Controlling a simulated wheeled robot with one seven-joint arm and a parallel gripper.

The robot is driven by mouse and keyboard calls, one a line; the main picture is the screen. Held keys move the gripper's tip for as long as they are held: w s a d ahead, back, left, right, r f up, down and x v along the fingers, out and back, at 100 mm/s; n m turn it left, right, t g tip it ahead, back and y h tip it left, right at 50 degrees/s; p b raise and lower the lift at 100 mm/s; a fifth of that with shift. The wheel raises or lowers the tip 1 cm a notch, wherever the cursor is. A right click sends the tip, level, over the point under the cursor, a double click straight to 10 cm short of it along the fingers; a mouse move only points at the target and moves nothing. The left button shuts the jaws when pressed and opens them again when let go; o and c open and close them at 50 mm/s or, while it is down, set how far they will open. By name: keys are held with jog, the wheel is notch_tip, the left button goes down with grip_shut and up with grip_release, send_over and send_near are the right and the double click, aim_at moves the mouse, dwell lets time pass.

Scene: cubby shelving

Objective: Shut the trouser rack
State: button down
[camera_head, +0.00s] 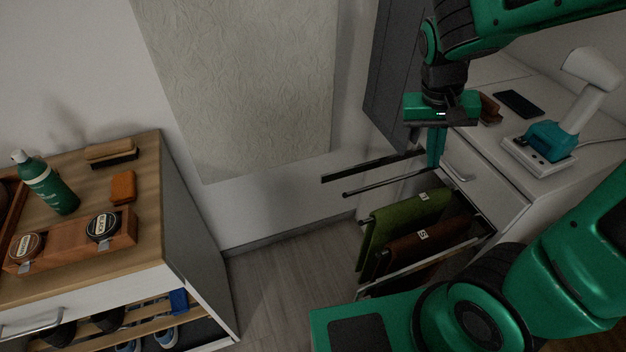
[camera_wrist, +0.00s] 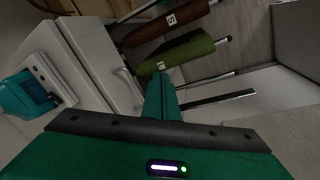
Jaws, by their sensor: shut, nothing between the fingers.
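The trouser rack (camera_head: 370,187) is pulled out from the white cabinet at the right, with dark rails and bars reaching left over the floor. Green trousers (camera_head: 411,217) and brown trousers (camera_head: 427,245) hang over its bars, each with a small white tag. The rack's bar (camera_wrist: 217,99) and both trousers also show in the wrist view. My gripper (camera_head: 434,163) points down with its fingers together and empty, beside the rack's far side near the cabinet front. In the wrist view my gripper (camera_wrist: 162,84) has its tips close to the green trousers (camera_wrist: 180,53); contact cannot be told.
A white drawer front with a handle (camera_head: 459,171) is beside the gripper. On the cabinet top are a teal-and-white device (camera_head: 548,140) and a dark phone (camera_head: 519,104). A wooden-topped shoe cabinet (camera_head: 160,200) stands left. Floor (camera_head: 285,285) between is clear.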

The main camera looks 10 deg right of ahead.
jog(key=w+a+f+n+t+h, duration=0.1)
jog(key=w+a+f+n+t, duration=0.15)
jog(key=a, duration=0.75)
jog(key=w+a+f+n+t, duration=0.1)
jog(key=w+a+f, duration=0.25)
jog(key=a, duration=0.75)
jog(key=w+a+f+n+t+h, duration=0.15)
jog(key=a+f, duration=0.25)
jog(key=a, duration=0.6)
jog(key=w+d+f, duration=0.5)
jog(key=d+f, duration=0.2)
jog(key=f, duration=0.1)
jog(key=shift+w+d+t, duration=0.2)
jog(key=shift+d+t, duration=0.1)
jog(key=shift+f, duration=0.1)
